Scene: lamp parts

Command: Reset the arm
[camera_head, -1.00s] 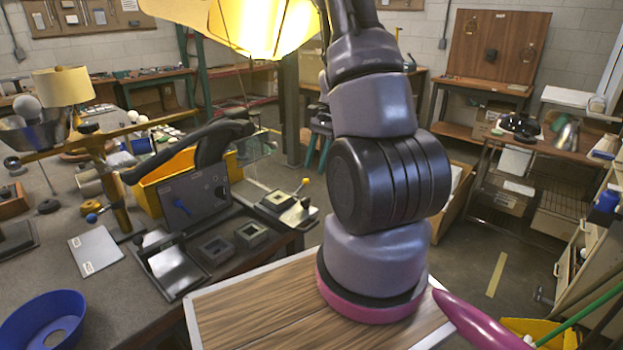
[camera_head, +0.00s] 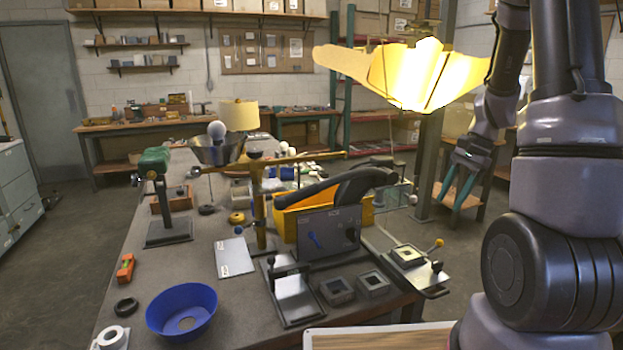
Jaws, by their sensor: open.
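My gripper (camera_head: 462,187) shows in the head view at the right, left of my arm's upright links. Its two teal fingers point down and stand apart with nothing between them. It hangs in the air beyond the workbench's right side, clear of the parts on the bench. A glowing yellow faceted lamp shade (camera_head: 430,75) is high up, left of my arm and above the gripper. A second, cream lamp shade (camera_head: 239,115) stands farther back on the bench near a white bulb (camera_head: 216,130) and a metal bowl-shaped reflector (camera_head: 216,150).
The workbench (camera_head: 140,260) holds a blue bowl (camera_head: 181,310), a yellow bin (camera_head: 290,220) with a black curved part, a brass stand (camera_head: 260,200) and small square fixtures (camera_head: 372,282). A green-topped tool (camera_head: 155,165) stands at left. Floor at far left is clear.

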